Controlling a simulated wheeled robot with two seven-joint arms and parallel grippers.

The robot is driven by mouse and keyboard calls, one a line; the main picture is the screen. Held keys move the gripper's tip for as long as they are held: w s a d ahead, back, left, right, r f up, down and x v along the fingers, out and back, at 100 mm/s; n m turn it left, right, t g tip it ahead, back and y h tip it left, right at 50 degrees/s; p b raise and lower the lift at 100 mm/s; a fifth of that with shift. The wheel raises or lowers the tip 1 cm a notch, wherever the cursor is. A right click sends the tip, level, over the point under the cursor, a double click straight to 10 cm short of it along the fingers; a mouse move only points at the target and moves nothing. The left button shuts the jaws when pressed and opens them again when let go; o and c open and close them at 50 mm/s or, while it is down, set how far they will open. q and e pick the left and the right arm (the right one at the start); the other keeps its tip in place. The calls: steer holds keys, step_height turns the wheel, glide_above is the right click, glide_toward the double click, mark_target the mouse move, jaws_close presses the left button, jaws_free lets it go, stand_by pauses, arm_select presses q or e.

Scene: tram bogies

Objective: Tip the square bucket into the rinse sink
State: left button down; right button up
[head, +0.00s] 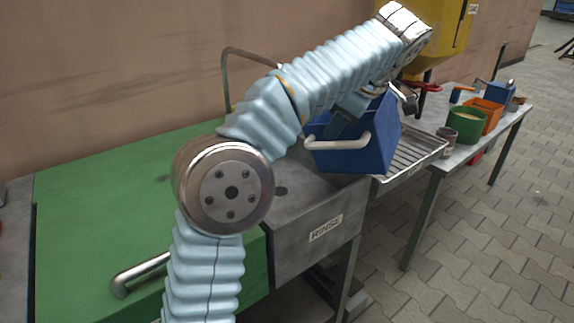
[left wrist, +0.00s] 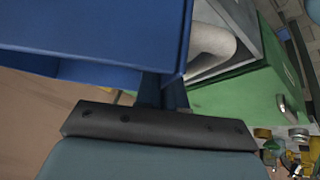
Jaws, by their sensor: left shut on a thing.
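The square bucket (head: 365,150) is blue with a white handle (head: 338,142). In the head view it hangs over the right end of the grey rinse sink (head: 318,232), beside the drain rack, and looks slightly tilted. The sink carries a RINSE label. My left gripper (head: 347,118) is shut on the bucket, partly hidden by my arm; the exact grip point is unclear. In the left wrist view the bucket (left wrist: 90,30) fills the upper left, close to my fingers (left wrist: 162,92). The bucket's inside is not visible. My right gripper is out of view.
A slatted drain rack (head: 415,150) adjoins the sink on the right. Beyond it a bench holds a green pot (head: 466,127), an orange box (head: 488,114) and a small blue box (head: 500,92). A yellow hopper (head: 445,35) stands behind. A green worktop (head: 110,200) lies left.

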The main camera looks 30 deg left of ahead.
mark_target(306, 144)
arm_select(q)
steer(key=shift+s+a+f+n+t+h, duration=0.2)
steer(key=shift+s+a+f+t+h, duration=0.25)
steer(key=shift+a+h, duration=0.25)
steer(key=shift+s+a+f+n+t+h, duration=0.2)
steer(key=shift+s+a+f+t+h, duration=0.2)
steer(key=shift+a+h, duration=0.3)
steer(key=shift+f, duration=0.1)
steer(key=shift+s+a+f+t+h, duration=0.2)
steer(key=shift+a+f+t+h, duration=0.2)
steer(key=shift+h, duration=0.2)
steer(key=shift+s+a+r+n+t+h, duration=0.15)
steer(key=shift+a+r+n+t+h, duration=0.15)
steer(key=shift+h, duration=0.4)
steer(key=shift+s+f+t+h, duration=0.1)
steer(key=shift+f+t+h, duration=0.5)
steer(key=shift+h, duration=0.1)
stand_by(0.4)
steer(key=shift+s+a+f+n+t+h+b, duration=0.1)
steer(key=shift+a+f+n+t+h+b, duration=0.2)
steer(key=shift+b, duration=0.9)
steer(key=shift+d+f+t+h+b, duration=0.1)
steer(key=shift+f+h+b, duration=0.25)
steer(key=shift+b, duration=0.85)
steer(key=shift+s+a+f+h+b, duration=0.2)
steer(key=shift+a+h+b, duration=0.15)
steer(key=shift+b, duration=0.3)
steer(key=shift+s+a+f+t+h+b, duration=0.25)
steer(key=shift+a+f+t+h+b, duration=0.15)
steer(key=shift+b, duration=0.55)
